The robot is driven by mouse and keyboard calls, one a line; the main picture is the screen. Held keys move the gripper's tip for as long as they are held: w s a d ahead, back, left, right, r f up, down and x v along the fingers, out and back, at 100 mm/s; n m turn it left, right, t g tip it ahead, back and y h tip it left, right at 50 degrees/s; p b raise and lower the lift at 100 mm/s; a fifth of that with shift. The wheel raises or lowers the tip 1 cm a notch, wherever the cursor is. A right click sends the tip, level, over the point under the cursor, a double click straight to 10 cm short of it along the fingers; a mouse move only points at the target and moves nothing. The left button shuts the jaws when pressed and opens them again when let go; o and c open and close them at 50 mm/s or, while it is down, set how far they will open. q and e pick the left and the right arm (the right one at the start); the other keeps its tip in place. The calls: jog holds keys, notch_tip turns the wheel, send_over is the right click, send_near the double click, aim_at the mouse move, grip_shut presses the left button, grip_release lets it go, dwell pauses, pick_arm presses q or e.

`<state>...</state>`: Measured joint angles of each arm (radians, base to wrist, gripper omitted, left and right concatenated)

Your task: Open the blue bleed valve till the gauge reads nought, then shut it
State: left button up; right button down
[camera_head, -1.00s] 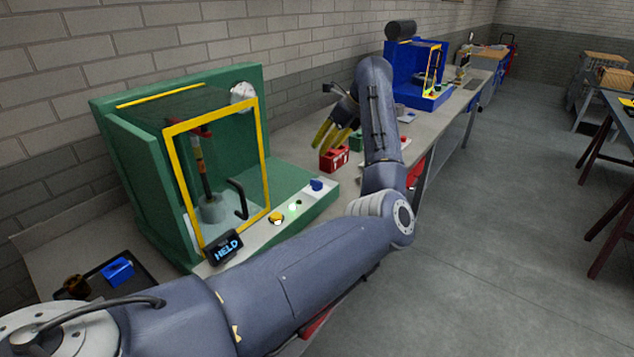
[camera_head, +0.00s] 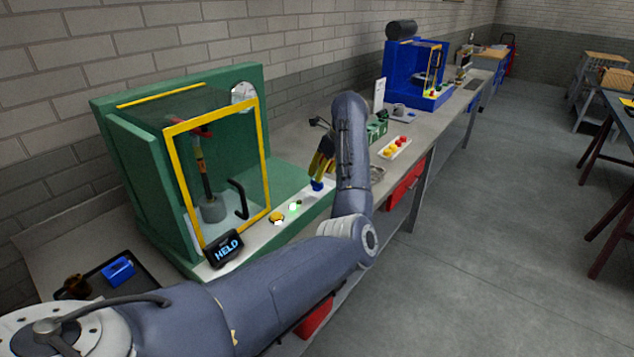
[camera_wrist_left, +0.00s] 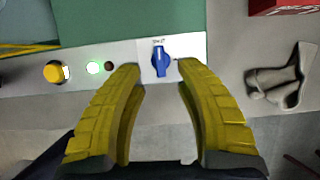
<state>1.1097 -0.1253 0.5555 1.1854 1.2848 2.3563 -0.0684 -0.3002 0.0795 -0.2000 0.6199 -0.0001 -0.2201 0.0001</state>
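The blue bleed valve (camera_head: 317,186) is a small knob on the front ledge of the green press. In the left wrist view the valve (camera_wrist_left: 161,61) stands on a pale plate, its pointer running up and down the picture. My left gripper (camera_head: 319,171) is just above it, yellow fingers pointing down. In the left wrist view the fingers of the gripper (camera_wrist_left: 159,73) are apart, one to each side of the valve, with gaps showing. The round white gauge (camera_head: 243,96) is high on the press; its reading is too small to tell. My right gripper is not in view.
A yellow button (camera_head: 277,217) and a lit green lamp (camera_head: 295,206) sit left of the valve. A display (camera_head: 224,249) reads HELD. The yellow-framed door (camera_head: 268,165) has a black handle. A red box (camera_wrist_left: 283,5) and a grey part (camera_wrist_left: 284,82) lie right of the valve.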

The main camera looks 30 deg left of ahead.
aim_at(317, 185)
pick_arm(q)
jog(key=shift+x, duration=2.7)
grip_shut()
